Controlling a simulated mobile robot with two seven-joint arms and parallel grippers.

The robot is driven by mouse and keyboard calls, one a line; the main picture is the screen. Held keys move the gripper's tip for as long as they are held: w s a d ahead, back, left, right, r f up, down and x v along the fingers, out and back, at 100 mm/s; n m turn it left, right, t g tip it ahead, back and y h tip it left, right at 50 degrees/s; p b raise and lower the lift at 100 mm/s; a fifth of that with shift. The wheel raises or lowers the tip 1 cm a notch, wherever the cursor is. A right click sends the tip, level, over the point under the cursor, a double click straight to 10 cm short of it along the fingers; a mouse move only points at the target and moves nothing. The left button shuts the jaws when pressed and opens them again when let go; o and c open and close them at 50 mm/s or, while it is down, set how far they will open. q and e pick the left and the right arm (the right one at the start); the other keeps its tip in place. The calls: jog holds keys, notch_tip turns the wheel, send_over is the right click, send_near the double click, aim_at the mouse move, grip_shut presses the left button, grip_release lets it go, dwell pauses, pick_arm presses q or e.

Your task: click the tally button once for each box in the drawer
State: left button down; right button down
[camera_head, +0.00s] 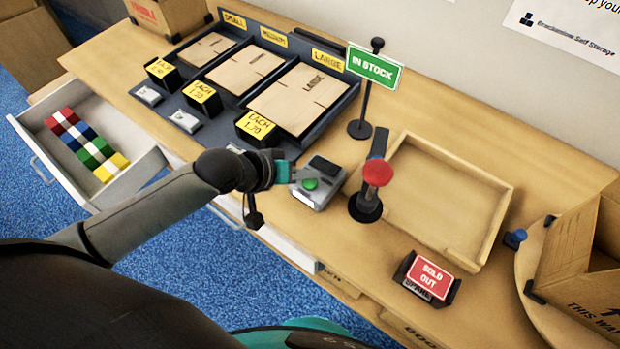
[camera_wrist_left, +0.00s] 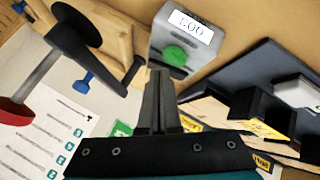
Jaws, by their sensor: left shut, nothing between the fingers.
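In the left wrist view the button (camera_wrist_left: 174,55) lies just beyond my fingertips, and the display (camera_wrist_left: 190,24) appears upside down, seeming to read 003. My left gripper (camera_head: 291,172) is shut and empty, beside the tally counter's left side; its closed fingers (camera_wrist_left: 159,76) point at the button. I cannot tell whether they touch. The open drawer (camera_head: 130,131) at left holds several small red, white, blue, green and yellow boxes (camera_head: 88,146). My right gripper is out of view.
A red-knobbed tool on a black stand (camera_head: 376,174) stands right of the tally counter, before an empty wooden tray (camera_head: 432,205). The IN STOCK sign (camera_head: 374,68) stands behind. Carton trays with price tags (camera_head: 258,126) lie left.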

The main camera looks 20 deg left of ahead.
aim_at(306, 185)
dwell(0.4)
pick_arm(q)
jog(key=shift+f, duration=0.4)
jog(key=shift+f, duration=0.6)
dwell(0.5)
jog(key=shift+r, duration=0.1)
jog(key=shift+r+p, duration=0.9)
jog(key=shift+p, duration=0.4)
notch_tip(306, 185, up, 5)
jog(key=p, duration=0.6)
